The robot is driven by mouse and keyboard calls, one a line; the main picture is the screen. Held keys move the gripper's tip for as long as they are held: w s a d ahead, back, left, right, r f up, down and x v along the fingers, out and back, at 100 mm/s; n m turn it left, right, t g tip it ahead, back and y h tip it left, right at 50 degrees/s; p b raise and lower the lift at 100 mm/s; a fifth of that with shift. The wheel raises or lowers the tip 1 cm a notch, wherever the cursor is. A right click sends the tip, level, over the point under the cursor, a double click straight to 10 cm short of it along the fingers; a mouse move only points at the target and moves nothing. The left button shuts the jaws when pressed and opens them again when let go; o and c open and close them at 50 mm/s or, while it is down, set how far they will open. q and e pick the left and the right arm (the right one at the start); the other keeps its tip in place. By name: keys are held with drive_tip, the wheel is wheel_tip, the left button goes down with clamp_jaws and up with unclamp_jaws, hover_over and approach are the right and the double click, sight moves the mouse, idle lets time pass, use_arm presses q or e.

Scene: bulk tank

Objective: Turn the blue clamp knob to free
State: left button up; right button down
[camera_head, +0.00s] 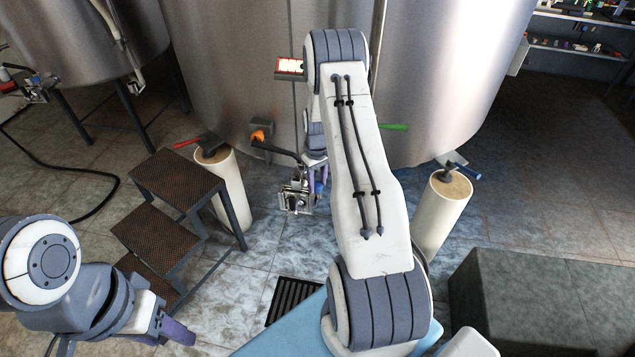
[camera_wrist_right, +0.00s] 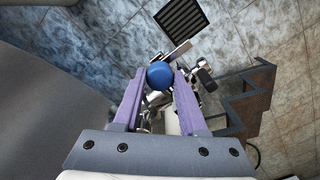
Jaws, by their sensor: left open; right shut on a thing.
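The blue clamp knob (camera_wrist_right: 160,75) is a round blue cap between the purple fingertips of my right gripper (camera_wrist_right: 160,82) in the right wrist view. The fingers are shut on it from both sides. In the head view, a small part of the blue knob (camera_head: 319,187) shows by the right gripper (camera_head: 317,174), beside a metal clamp fitting (camera_head: 296,197) at the front of the tank. My right arm hides part of this area. My left gripper (camera_head: 172,329) is at the lower left, open and empty, far from the knob.
A large steel tank (camera_head: 225,80) stands behind the fitting. Dark steps (camera_head: 165,190) are to the left. Pale posts stand at left (camera_head: 228,180) and right (camera_head: 440,215). A grey block (camera_head: 545,300) is at lower right. A floor drain (camera_head: 292,300) lies in front.

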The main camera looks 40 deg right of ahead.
sight(317, 184)
drive_tip(key=shift+w+r, duration=0.1)
idle(0.4)
drive_tip(key=shift+c, duration=2.3)
unclamp_jaws()
wheel_tip(317, 184, up, 10)
drive_tip(key=shift+r+b, duration=0.2)
drive_tip(key=shift+b, duration=0.25)
